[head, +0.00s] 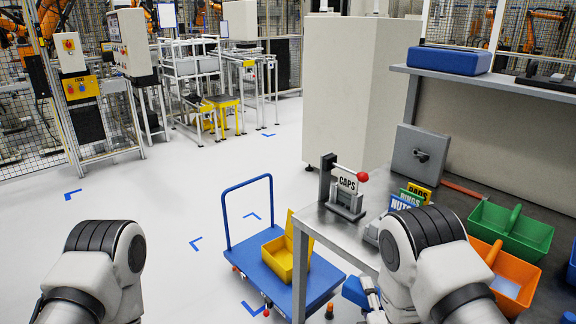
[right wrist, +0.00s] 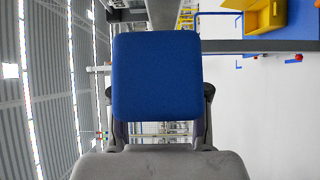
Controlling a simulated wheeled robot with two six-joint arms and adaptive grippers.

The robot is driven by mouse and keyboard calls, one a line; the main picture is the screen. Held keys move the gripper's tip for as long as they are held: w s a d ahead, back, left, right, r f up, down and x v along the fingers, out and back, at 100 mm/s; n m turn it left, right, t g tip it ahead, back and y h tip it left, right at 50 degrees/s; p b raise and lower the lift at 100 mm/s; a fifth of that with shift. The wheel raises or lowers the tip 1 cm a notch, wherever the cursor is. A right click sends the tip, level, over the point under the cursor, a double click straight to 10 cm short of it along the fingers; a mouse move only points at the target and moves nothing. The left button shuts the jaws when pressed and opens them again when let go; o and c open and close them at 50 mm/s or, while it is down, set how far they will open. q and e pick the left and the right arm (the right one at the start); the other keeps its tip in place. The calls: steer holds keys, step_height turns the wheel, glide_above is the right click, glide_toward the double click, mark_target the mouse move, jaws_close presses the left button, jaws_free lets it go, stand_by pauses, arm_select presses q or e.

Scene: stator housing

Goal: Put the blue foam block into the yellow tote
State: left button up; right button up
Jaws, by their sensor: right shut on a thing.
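The blue foam block (head: 355,291) shows partly at the table's front edge in the head view, and the arm hides some of it. In the right wrist view the block (right wrist: 157,76) fills the middle. My right gripper (right wrist: 159,92) is shut on it, with a finger at each side. The yellow tote (head: 278,262) is open-topped and stands on the blue cart, left of the right gripper and apart from it. The tote (right wrist: 265,16) also shows at the top right of the right wrist view. My left arm is at the lower left; its gripper is out of view.
The blue cart (head: 318,284) has an upright handle and stands beside the metal table (head: 335,232). On the table are a caps fixture (head: 346,193), label signs, a green bin (head: 510,232) and an orange bin (head: 512,282). The floor left of the cart is clear.

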steer(key=shift+m+h, duration=0.4)
steer(key=shift+h, duration=0.2)
steer(key=s+r, duration=0.1)
steer(key=s+d, duration=0.1)
steer(key=s, duration=0.1)
steer(key=s+r, duration=0.1)
steer(key=shift+s+d+r, duration=0.2)
steer(key=shift+d+r, duration=0.05)
steer(key=shift+r, duration=0.05)
